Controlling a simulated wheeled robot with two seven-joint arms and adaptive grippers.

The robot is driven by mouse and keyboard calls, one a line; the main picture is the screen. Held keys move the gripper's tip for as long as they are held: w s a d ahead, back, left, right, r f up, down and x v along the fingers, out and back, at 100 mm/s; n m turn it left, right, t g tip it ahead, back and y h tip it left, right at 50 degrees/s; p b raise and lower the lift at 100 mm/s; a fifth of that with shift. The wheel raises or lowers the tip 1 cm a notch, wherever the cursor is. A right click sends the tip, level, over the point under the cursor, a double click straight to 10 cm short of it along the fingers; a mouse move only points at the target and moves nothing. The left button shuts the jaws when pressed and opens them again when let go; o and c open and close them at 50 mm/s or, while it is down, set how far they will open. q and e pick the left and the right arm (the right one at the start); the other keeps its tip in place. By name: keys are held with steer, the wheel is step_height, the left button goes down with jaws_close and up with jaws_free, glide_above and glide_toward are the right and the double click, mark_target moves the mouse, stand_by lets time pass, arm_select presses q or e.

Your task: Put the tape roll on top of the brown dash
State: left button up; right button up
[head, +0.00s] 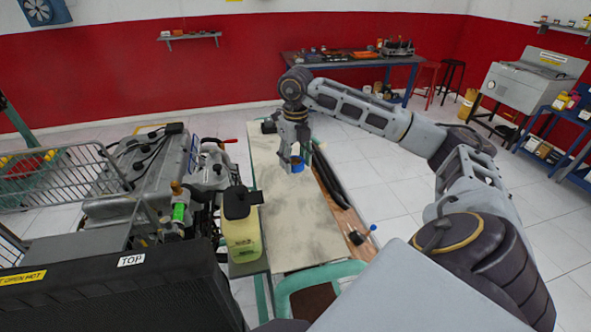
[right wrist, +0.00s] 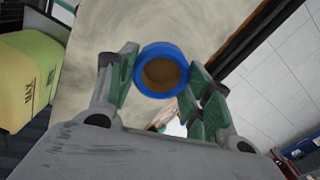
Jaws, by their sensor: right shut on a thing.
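The tape roll is a blue ring (head: 297,164) with a brown core; it also shows in the right wrist view (right wrist: 161,50). My right gripper (head: 293,158) is shut on it, with the green-padded fingers (right wrist: 157,75) on either side of the roll. It holds the roll over the pale, stained board on the bench; the height above it is hard to tell. A long brown panel (head: 346,217) with a black strip lies along the bench's right side, to the right of the roll. It may be the brown dash. My left gripper is not in view.
A yellow jug (head: 242,238) with a black cap stands at the bench's left edge; an engine trainer (head: 150,170) is beyond it. A small blue-handled tool (head: 362,235) lies on the brown panel's near end. The pale board (head: 300,228) is mostly clear.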

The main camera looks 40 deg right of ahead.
mark_target(296, 170)
steer(key=shift+f, duration=0.1)
steer(key=shift+f, duration=1.85)
steer(key=shift+f, duration=0.1)
steer(key=o, duration=0.9)
steer(key=shift+o, duration=0.2)
step_height(296, 170, up, 12)
